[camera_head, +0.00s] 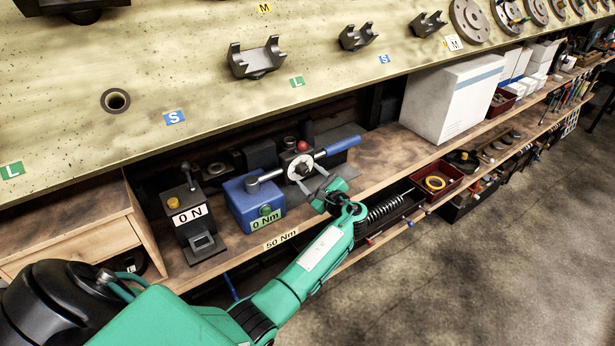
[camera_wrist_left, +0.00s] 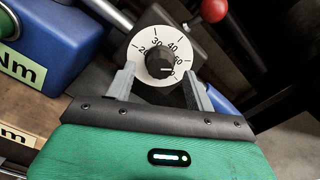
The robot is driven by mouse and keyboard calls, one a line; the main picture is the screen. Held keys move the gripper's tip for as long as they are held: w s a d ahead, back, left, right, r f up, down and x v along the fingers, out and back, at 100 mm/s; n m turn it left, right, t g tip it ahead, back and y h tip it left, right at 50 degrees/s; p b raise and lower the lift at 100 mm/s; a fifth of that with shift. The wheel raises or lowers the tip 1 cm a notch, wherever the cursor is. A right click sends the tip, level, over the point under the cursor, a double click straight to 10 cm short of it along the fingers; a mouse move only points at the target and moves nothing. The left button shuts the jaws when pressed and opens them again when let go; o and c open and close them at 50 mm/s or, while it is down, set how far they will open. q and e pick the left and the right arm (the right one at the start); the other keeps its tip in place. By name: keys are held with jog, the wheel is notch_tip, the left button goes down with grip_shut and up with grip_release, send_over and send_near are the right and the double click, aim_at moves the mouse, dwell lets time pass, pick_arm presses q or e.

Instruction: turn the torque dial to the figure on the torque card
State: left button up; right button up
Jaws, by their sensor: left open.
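The torque dial (camera_head: 299,168) is a white disc with a black knob, set in a dark housing on the shelf. The left wrist view shows the dial (camera_wrist_left: 160,50) close up, with figures including 20, 30 and 40. A short light mark shows on the knob (camera_wrist_left: 161,65), but I cannot surely tell which figure it indicates. The torque card (camera_head: 281,239) on the shelf's front edge reads 50 Nm. My left gripper (camera_head: 321,184) is open in front of the dial; in its wrist view the fingers (camera_wrist_left: 159,81) stand on either side of the knob's lower part. Contact cannot be told.
A blue tester (camera_head: 241,205) reading 0 Nm stands left of the dial, with a black gauge (camera_head: 183,218) reading 0 N beyond. A blue-handled wrench (camera_head: 338,146) and a red knob (camera_head: 302,146) sit close to the dial. A white box (camera_head: 445,98) stands to the right.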

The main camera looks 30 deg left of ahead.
pick_arm(q)
jog(key=b+v, duration=0.3)
jog(key=v, duration=0.8)
jog(key=shift+d, duration=0.3)
jog(key=shift+f, duration=0.1)
